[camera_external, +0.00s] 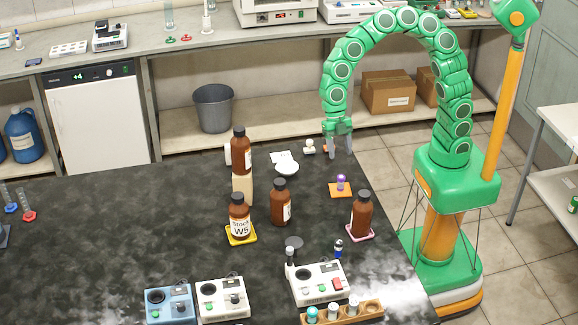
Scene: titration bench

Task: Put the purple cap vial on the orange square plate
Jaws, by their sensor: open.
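The purple cap vial (340,181) stands upright on the orange square plate (341,191), at the right part of the dark bench. My gripper (340,154) points down with its two fingers apart and nothing visible between them. It is above and behind the vial in the picture, clear of it. No part of the vial or plate is hidden by my gripper.
Brown bottles stand nearby, one on a pink plate (371,234) and one on a yellow plate (228,239). A white dish (287,169) lies left of my gripper. A white device (323,292) and a wooden vial rack (358,314) are in front.

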